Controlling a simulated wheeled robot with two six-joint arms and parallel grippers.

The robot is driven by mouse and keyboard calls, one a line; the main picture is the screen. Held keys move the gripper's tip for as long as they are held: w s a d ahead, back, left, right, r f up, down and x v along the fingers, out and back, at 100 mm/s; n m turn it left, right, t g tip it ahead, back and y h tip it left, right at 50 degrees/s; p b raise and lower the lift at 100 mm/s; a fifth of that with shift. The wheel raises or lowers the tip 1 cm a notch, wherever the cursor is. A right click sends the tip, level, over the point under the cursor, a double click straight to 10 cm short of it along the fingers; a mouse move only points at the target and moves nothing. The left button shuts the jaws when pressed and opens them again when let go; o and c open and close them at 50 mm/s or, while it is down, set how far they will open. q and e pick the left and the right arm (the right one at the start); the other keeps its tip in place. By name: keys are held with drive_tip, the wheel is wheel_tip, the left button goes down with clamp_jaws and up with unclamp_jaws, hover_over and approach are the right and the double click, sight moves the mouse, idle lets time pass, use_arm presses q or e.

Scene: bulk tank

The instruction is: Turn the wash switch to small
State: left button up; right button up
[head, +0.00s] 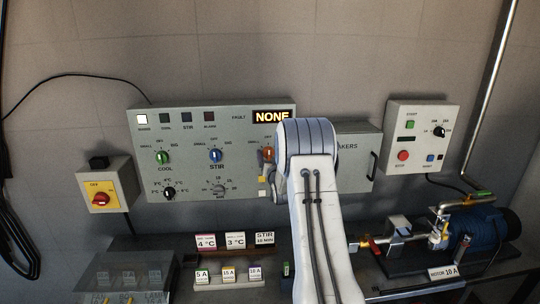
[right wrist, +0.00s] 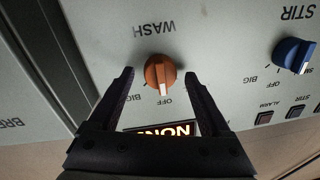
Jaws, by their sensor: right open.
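The wash switch is an orange knob (right wrist: 160,70) on the grey control panel, under the word WASH in the right wrist view, where the lettering is upside down. Its white mark points to OFF. BIG shows at its left; the small label is hidden there, apparently behind a finger. My right gripper (right wrist: 159,77) is open, with one finger on each side of the knob and gaps between. In the head view the orange knob (head: 267,154) shows just left of my right arm, which hides most of the gripper. My left gripper is not in view.
The control panel (head: 185,123) also carries the green cool knob (head: 162,157) and blue stir knob (head: 215,156). A lit NONE display (head: 272,116) sits above the wash knob. A breaker box (head: 350,165) stands right of my arm. Small signs stand on the bench below.

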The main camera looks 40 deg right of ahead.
clamp_jaws()
drive_tip(key=shift+f+n+b, duration=0.15)
drive_tip(key=shift+n+b, duration=0.25)
drive_tip(key=shift+b, duration=0.45)
drive_tip(key=n+b, duration=0.6)
drive_tip(key=b, duration=0.2)
drive_tip(key=shift+a+r+n+g+b, duration=0.15)
drive_tip(key=shift+n+g+b, duration=0.25)
drive_tip(key=shift+n+b, duration=1.1)
drive_tip(key=shift+r, duration=0.1)
unclamp_jaws()
